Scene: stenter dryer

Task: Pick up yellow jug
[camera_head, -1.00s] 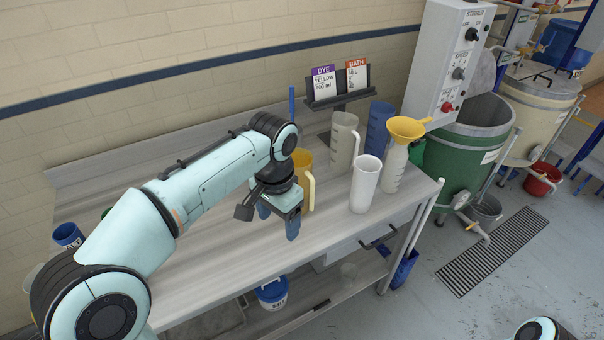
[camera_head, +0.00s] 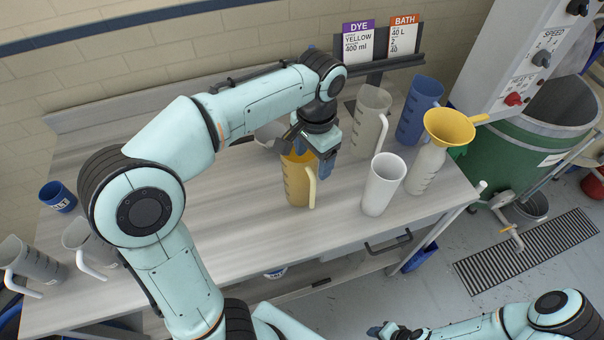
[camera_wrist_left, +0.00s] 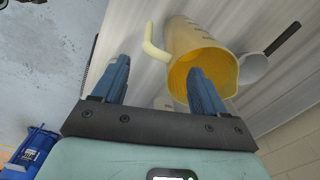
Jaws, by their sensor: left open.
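The yellow jug (camera_head: 297,188) stands upright on the grey table, its pale handle facing right and toward the table's front. My left gripper (camera_head: 312,155) is open above it, pointing down, with blue fingers apart; it hides part of the jug's rim. In the left wrist view, the jug (camera_wrist_left: 196,42) shows its open mouth. One finger of the gripper (camera_wrist_left: 160,80) overlaps the mouth and the other is on the far side of the handle. I cannot tell whether either finger touches. My right gripper (camera_head: 388,330) is only partly seen at the bottom edge.
A white jug (camera_head: 384,186) stands close on the right. Behind are a grey-beige jug (camera_head: 371,120), a blue jug (camera_head: 417,112) and a yellow funnel (camera_head: 449,127) on a bottle. A pale bowl (camera_wrist_left: 254,68) lies beside the jug.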

